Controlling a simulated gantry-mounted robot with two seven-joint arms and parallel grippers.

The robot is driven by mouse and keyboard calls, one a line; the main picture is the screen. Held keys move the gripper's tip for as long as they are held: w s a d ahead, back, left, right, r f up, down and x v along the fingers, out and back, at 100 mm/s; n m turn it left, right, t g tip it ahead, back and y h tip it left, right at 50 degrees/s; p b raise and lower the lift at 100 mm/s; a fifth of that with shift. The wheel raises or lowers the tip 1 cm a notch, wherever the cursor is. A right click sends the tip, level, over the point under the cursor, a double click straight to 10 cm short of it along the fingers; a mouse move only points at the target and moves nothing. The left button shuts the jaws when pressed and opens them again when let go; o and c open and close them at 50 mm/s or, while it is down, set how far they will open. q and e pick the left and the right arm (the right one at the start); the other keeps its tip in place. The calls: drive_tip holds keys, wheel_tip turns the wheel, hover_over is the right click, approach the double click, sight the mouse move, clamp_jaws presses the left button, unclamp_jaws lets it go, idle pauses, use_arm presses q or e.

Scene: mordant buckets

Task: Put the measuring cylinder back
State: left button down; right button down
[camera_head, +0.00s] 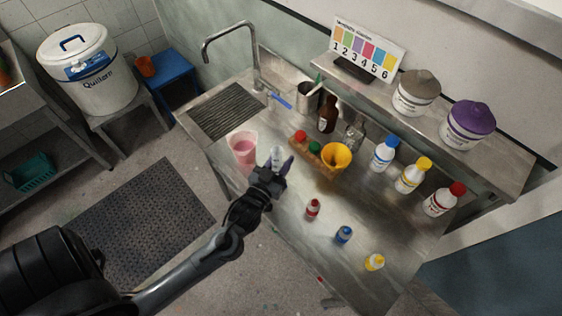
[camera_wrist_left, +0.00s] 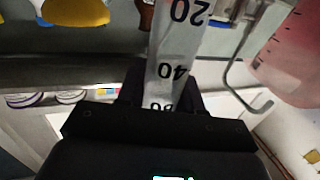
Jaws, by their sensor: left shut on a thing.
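The measuring cylinder (camera_wrist_left: 178,50) is clear with dark graduation numbers, and it fills the middle of the left wrist view. In the head view the cylinder (camera_head: 277,154) shows only as a small pale shape at the gripper. My left gripper (camera_head: 279,169) is shut on the cylinder above the steel bench, just right of the pink beaker (camera_head: 243,148). The cylinder's far end is cut off in the wrist view. I cannot tell whether it touches the bench. My right gripper is in neither view.
A rack (camera_head: 312,149) with red and green caps and a yellow funnel (camera_head: 336,156) stand close to the right. Three small bottles, including a red-labelled one (camera_head: 312,209), line the front. The sink drainer (camera_head: 226,110) is at the back left. Larger bottles stand on the right.

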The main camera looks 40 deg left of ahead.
use_arm(q)
drive_tip(key=shift+f, duration=0.25)
drive_tip(key=shift+f, duration=0.15)
drive_tip(key=c, duration=0.7)
unclamp_jaws()
drive_tip(key=shift+c, duration=0.2)
